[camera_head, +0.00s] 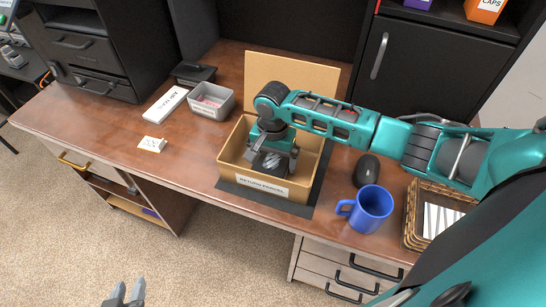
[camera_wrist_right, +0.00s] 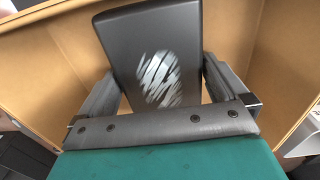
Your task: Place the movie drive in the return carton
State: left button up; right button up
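The return carton (camera_head: 228,177) is an open tan box labelled "RETURN PARCEL" on the desk, with its lid flap raised behind. My right gripper (camera_head: 272,160) points down inside it. The movie drive (camera_wrist_right: 155,50), a dark flat box with a scribbled white patch, lies between the fingers of my right gripper (camera_wrist_right: 160,85), which appear to touch its two sides. Tan carton walls surround it in the wrist view. Whether the drive rests on the carton floor is hidden. My left gripper (camera_head: 127,293) is open and empty, low in front of the desk.
A blue mug (camera_head: 370,208), a black mouse (camera_head: 367,170) and a wicker basket (camera_head: 412,216) stand right of the carton. A grey bin (camera_head: 212,101), a white box (camera_head: 165,104), a black device (camera_head: 194,73) and a small white card (camera_head: 152,144) are to its left. The desk's front left is clear.

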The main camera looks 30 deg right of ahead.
aim_at(273, 159)
notch_tip(273, 159, up, 12)
jog(key=p, duration=0.1)
jog(key=shift+r+p, duration=0.15)
jog(key=shift+p, duration=0.2)
dwell(0.4)
